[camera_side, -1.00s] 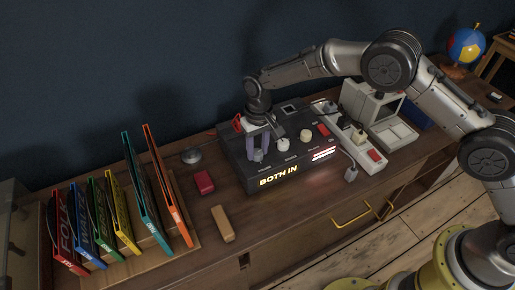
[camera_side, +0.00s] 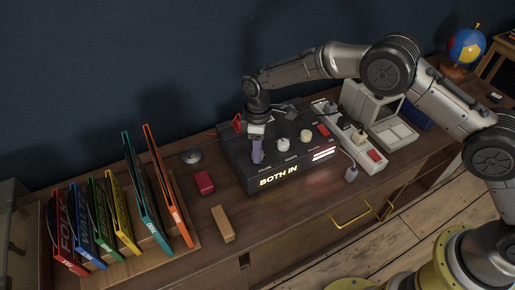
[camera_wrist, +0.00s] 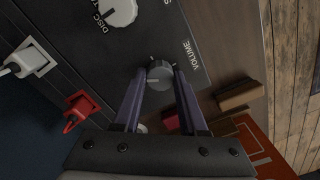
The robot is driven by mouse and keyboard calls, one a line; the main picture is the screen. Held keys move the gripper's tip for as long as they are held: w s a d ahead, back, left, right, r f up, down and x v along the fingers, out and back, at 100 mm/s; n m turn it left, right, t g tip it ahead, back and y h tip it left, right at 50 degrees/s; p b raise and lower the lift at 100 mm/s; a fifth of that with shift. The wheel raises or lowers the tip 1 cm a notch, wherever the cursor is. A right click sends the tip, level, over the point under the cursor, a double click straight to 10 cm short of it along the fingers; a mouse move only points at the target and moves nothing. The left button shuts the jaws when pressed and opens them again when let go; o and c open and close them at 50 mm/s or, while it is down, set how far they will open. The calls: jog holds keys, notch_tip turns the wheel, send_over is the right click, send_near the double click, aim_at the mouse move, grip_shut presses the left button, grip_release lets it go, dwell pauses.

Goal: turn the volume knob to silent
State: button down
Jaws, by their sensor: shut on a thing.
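The volume knob (camera_wrist: 160,76) is a grey round dial beside the VOLUME label on the dark box (camera_side: 235,155), whose lit front reads BOTH IN. In the wrist view my gripper (camera_wrist: 160,84) has its two purple fingers on either side of the knob, closed on it. In the side view my gripper (camera_side: 257,155) points down at the left end of the box and hides the knob. The knob's exact pointer setting is hard to read.
Two pale knobs, one of them a cream knob (camera_side: 306,135), stand to the right on the box. A power strip (camera_side: 350,138) lies beyond. A red block (camera_side: 204,183), a tan block (camera_side: 222,224) and upright record sleeves (camera_side: 120,215) stand to the left.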

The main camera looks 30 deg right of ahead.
jog(key=n, duration=0.4)
jog(key=shift+w+r+n, duration=0.1)
jog(key=shift+r+n, duration=0.05)
jog(key=shift+n, duration=0.25)
dwell(0.4)
jog(key=shift+c, duration=2.2)
grip_release()
notch_tip(320, 180, up, 14)
jog(key=shift+w+d, duration=0.1)
